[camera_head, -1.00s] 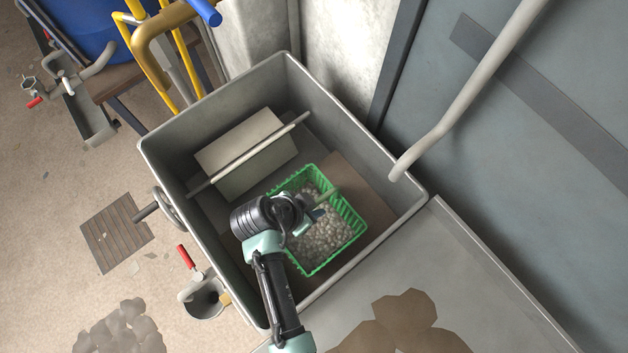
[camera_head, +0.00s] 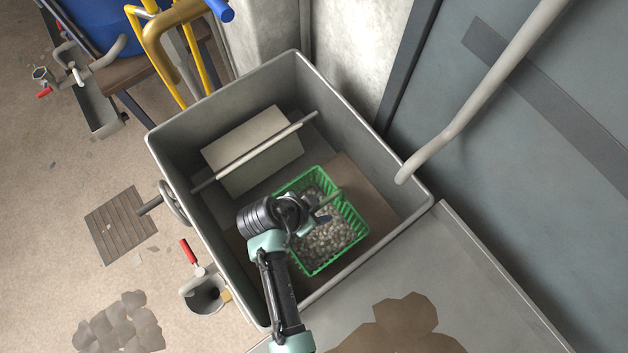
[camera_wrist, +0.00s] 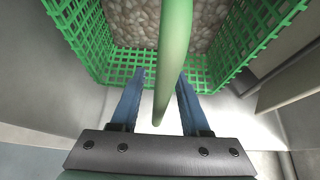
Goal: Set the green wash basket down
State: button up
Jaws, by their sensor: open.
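The green wash basket (camera_head: 357,226) is full of pale pebbles and is inside the grey tub (camera_head: 424,193), toward its right side. Its base is hidden, so I cannot tell whether it rests on the brown panel. My gripper (camera_head: 322,212) is over the basket. In the wrist view, my gripper (camera_wrist: 160,85) is open, with one blue finger on each side of the basket's green handle (camera_wrist: 175,45). A clear gap shows on both sides of the handle. The basket's mesh wall (camera_wrist: 80,30) lies just beyond the fingertips.
A pale block (camera_head: 250,155) and a grey bar (camera_head: 285,137) are in the tub's far left part. The brown panel (camera_head: 372,190) is beside the basket. A red-handled valve (camera_head: 193,255) and a handwheel (camera_head: 172,203) are outside the tub's left wall. A thick pipe (camera_head: 470,110) passes over the right rim.

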jog(key=v, duration=1.2)
jog(key=shift+r+p, duration=0.1)
jog(key=shift+p, duration=0.2)
jog(key=shift+w, duration=0.1)
